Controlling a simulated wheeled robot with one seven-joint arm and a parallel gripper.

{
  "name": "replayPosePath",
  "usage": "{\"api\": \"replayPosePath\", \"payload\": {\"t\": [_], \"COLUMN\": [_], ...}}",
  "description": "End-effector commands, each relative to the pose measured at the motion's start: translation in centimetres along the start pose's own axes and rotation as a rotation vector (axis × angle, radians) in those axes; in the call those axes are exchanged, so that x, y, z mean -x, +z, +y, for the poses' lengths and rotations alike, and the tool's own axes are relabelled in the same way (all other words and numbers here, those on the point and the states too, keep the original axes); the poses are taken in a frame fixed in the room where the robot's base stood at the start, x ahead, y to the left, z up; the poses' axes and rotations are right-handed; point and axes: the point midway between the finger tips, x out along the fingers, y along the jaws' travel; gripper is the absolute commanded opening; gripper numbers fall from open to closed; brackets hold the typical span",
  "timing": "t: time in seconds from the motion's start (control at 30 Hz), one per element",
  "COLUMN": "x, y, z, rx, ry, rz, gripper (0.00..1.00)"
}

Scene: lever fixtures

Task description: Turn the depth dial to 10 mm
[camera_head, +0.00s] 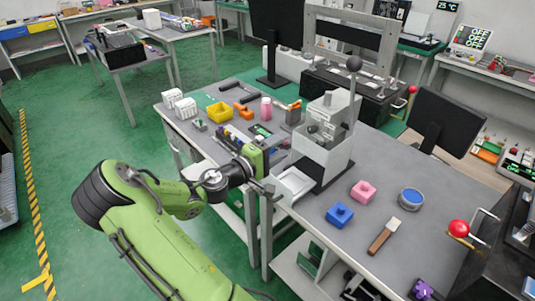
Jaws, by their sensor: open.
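A grey bench machine (325,140) with a long lever ending in a dark ball knob (354,63) stands on the table. Small dark round parts (313,129) show on its front. I cannot tell which of them is the depth dial, and no millimetre marks are readable. My gripper (270,181) is at the table's front edge, left of the machine and apart from its small front parts. It is open, and nothing shows between its fingers. My wrist hides part of the table behind it.
Blue (340,215) and pink (363,192) blocks, a round blue-topped dish (411,198) and a wooden-handled brush (384,236) lie to the right. Tools and a yellow bin (219,112) crowd the left. Monitors stand behind.

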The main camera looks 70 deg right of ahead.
Motion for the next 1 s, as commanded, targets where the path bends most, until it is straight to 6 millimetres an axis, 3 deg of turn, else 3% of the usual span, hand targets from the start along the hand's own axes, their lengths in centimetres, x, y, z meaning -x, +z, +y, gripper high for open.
{"api": "replayPosePath", "payload": {"t": [0.1, 0.3, 1.0], "x": [2.9, 5.2, 5.3], "y": [-0.1, 0.0, 0.2], "z": [0.0, 0.0, -0.3], "rx": [0.002, 0.0, -0.013], "ry": [0.0, 0.0, -0.026], "rz": [0.005, 0.0, -0.006], "gripper": [0.51, 0.51, 0.51]}}
